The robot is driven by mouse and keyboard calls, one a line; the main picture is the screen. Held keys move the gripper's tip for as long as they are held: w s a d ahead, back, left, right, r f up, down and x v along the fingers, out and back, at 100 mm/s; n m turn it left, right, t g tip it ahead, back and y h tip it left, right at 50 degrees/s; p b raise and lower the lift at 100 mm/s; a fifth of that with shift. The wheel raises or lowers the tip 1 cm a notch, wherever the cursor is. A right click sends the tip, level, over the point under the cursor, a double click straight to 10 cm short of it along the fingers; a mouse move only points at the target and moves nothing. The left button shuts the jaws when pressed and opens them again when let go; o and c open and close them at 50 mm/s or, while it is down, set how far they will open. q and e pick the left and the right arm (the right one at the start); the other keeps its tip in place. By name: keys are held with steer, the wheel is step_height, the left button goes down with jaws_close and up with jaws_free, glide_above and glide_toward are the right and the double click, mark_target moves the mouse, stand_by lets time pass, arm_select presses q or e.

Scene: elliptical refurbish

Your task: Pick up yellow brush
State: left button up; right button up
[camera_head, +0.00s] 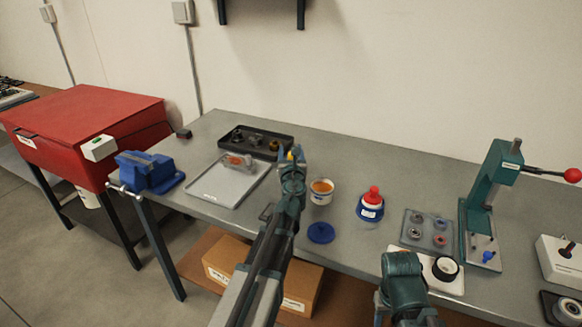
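My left gripper (290,153) is over the workbench, by the right end of the black tray. Its two bluish fingers stand apart. A small yellow thing (290,157) shows between them; it may be part of the yellow brush, but I cannot tell whether it is touched. No whole brush shows clearly. A white cup with orange contents (321,187) stands right of the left gripper, with a blue lid (321,232) in front of it. My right arm comes in at the bottom right; its fingers are not clearly visible.
The black tray (232,147) holds small parts. A grey tray (215,198), a blue vise (147,171), a red-topped bottle (371,204), a parts tray (410,242) and a green press (486,195) stand on the bench. The bench's back middle is clear.

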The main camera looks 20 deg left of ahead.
arm_select(q)
jaws_close()
stand_by(0.3)
